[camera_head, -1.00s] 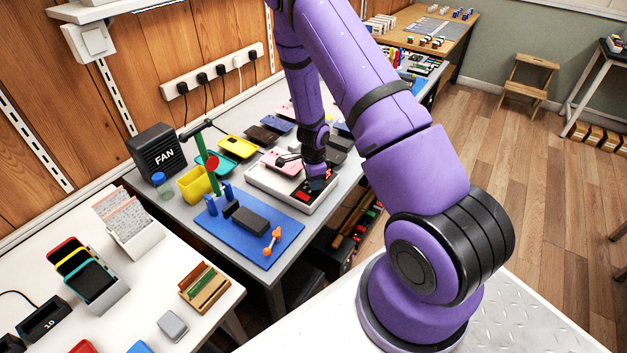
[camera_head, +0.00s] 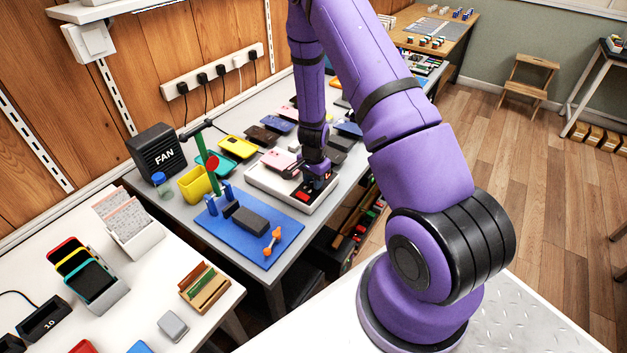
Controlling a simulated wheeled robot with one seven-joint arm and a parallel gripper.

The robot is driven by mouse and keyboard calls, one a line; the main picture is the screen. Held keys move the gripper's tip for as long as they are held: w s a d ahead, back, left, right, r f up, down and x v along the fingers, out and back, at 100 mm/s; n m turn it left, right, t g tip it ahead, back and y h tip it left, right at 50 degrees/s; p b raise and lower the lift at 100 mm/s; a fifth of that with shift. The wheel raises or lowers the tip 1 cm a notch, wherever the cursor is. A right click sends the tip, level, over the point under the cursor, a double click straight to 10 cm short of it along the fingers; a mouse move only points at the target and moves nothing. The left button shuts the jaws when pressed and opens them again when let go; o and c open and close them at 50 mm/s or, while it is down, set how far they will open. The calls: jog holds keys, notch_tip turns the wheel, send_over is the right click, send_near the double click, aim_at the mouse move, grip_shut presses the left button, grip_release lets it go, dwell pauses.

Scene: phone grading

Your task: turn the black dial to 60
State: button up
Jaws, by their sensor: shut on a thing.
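The pale test box (camera_head: 275,200) stands on the grey bench, with a dark panel and a red patch (camera_head: 303,196) on its right part. A pink phone (camera_head: 279,159) lies at its back left. My gripper (camera_head: 317,184) points down at the dark panel, low over the right part of the box. It is shut on a small dark thing there, which I take to be the black dial. The jaws and wrist hide the dial, so its pointer and the number it stands at cannot be read.
A blue mat (camera_head: 250,238) with a dark block and an orange-ended tool lies in front left. Several phones lie behind the box.

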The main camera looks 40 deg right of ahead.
dwell(0.3)
jog(key=o, duration=0.9)
jog(key=shift+r, duration=0.1)
notch_tip(320, 180, up, 11)
jog(key=shift+f, duration=0.2)
